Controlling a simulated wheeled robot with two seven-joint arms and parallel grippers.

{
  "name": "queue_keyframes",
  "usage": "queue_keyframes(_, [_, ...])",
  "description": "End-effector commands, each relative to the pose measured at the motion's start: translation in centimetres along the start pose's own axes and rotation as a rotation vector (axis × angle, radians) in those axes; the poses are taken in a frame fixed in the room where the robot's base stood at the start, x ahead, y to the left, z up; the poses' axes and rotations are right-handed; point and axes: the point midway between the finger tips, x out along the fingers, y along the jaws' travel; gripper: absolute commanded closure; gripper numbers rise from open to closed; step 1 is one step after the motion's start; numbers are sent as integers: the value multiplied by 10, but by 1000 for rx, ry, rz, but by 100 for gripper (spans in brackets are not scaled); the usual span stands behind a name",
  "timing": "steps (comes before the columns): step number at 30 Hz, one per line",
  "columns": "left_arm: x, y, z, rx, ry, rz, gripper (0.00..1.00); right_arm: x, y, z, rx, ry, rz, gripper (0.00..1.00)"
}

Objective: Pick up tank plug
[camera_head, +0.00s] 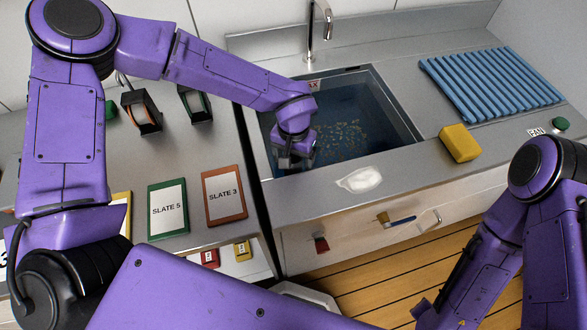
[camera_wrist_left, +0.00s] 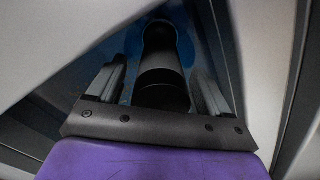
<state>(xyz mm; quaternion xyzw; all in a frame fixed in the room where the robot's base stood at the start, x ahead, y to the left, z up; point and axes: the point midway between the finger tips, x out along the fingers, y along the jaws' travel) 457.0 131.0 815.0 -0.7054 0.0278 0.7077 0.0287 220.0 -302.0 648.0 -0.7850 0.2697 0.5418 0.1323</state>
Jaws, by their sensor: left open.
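My left gripper (camera_head: 294,160) is over the front left corner of the sink tank (camera_head: 398,118), which holds bluish water with small tan bits in it. In the left wrist view the left gripper (camera_wrist_left: 157,80) is open, with one finger on each side of a dark cylinder (camera_wrist_left: 160,62). The cylinder looks like the tank plug, standing between the fingers with a gap on both sides. In the head view the plug is hidden by my gripper. My right arm is at the lower right, and its gripper does not show.
A faucet (camera_head: 327,22) stands behind the tank. A blue ribbed rack (camera_head: 490,82) and a yellow sponge (camera_head: 459,143) are to the right. A white patch (camera_head: 360,179) lies on the front rim. Slate 5 (camera_head: 168,209) and Slate 3 (camera_head: 224,195) lie on the left counter.

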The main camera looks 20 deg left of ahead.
Motion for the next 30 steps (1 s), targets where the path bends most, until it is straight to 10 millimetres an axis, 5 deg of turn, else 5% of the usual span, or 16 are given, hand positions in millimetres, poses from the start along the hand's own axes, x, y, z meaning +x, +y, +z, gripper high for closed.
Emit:
queue_keyframes(10, [14,0,0,-1,0,1,24,0,0,0,0,0,0,57])
queue_keyframes(17, [14,0,0,-1,1,1,99,0,0,0,0,0,0,57])
queue_keyframes(26, [10,0,-1,-1,2,1,100,0,0,0,0,0,0,57])
queue_keyframes(30, [-15,0,-2,-2,6,3,100,0,0,0,0,0,0,57])
